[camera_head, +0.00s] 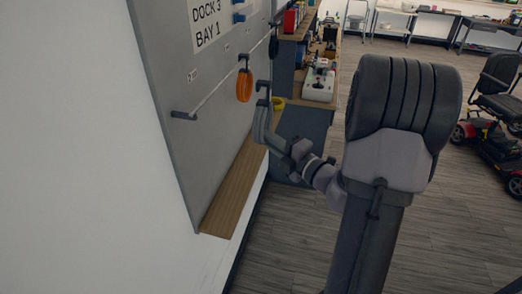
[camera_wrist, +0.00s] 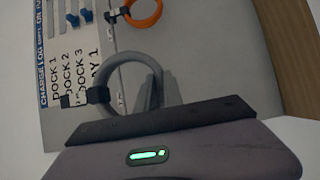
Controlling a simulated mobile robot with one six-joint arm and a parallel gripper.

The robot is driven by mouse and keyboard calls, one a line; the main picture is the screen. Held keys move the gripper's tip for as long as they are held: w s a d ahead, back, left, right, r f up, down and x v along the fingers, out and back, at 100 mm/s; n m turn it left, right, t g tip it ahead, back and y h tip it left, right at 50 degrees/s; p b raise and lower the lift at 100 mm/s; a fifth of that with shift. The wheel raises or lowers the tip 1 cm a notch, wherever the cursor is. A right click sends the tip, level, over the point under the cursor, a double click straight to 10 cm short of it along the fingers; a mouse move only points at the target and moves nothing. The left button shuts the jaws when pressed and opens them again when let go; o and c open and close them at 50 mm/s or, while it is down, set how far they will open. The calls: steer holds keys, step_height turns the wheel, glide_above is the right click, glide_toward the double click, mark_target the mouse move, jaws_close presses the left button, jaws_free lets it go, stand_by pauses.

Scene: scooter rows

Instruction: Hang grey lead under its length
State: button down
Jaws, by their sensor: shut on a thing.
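The grey lead (camera_head: 261,122) is a coiled loop with a black strap, held in front of the wall board (camera_head: 175,60). In the wrist view the coil (camera_wrist: 158,68) appears as a grey ring with the strap at its left. My gripper (camera_head: 272,143) is shut on the lead at its lower part; the fingertips are partly hidden. An orange coil (camera_head: 244,86) hangs on the board to the left of the grey lead, and also shows in the wrist view (camera_wrist: 146,14). A small length label (camera_head: 192,76) sits above an empty dark peg (camera_head: 183,115); its text is too small to read surely.
A dark coil (camera_head: 273,46) hangs farther along the board. A wooden ledge (camera_head: 235,185) runs below it. A yellow coil (camera_head: 278,103) lies beyond my gripper near shelves with boxes and devices (camera_head: 319,80). A scooter (camera_head: 490,135) stands at right; grey floor is open between.

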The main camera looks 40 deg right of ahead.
steer(key=w+a+f+b, duration=0.2)
steer(key=w+a, duration=0.6)
steer(key=w, duration=0.2)
steer(key=shift+w+f+b, duration=0.15)
steer(key=shift+w+b, duration=0.2)
stand_by(0.4)
steer(key=c, duration=1.4)
jaws_free()
steer(key=shift+s, duration=0.15)
